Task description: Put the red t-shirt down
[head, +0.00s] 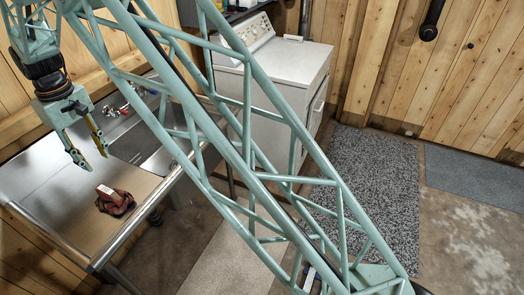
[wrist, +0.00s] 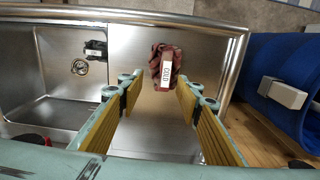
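The red t-shirt (head: 116,201) is a crumpled dark red bundle with a white label. It lies on the flat drainboard beside the sink in the head view. In the wrist view the t-shirt (wrist: 156,66) is near the top centre, its white label facing up, just beyond my fingertips. My gripper (head: 93,157) hangs above the drainboard, up and left of the t-shirt, with its fingers apart. In the wrist view my gripper (wrist: 159,82) shows two yellow-padded fingers with a wide empty gap between them; it touches nothing visible.
The steel sink basin (wrist: 50,98) is left of the drainboard (wrist: 135,50); a small dark labelled item (wrist: 96,45) lies by its drain. A blue object (wrist: 295,65) stands past the right rim. A white appliance (head: 270,105) stands beyond the sink. My arm lattice hides much of the head view.

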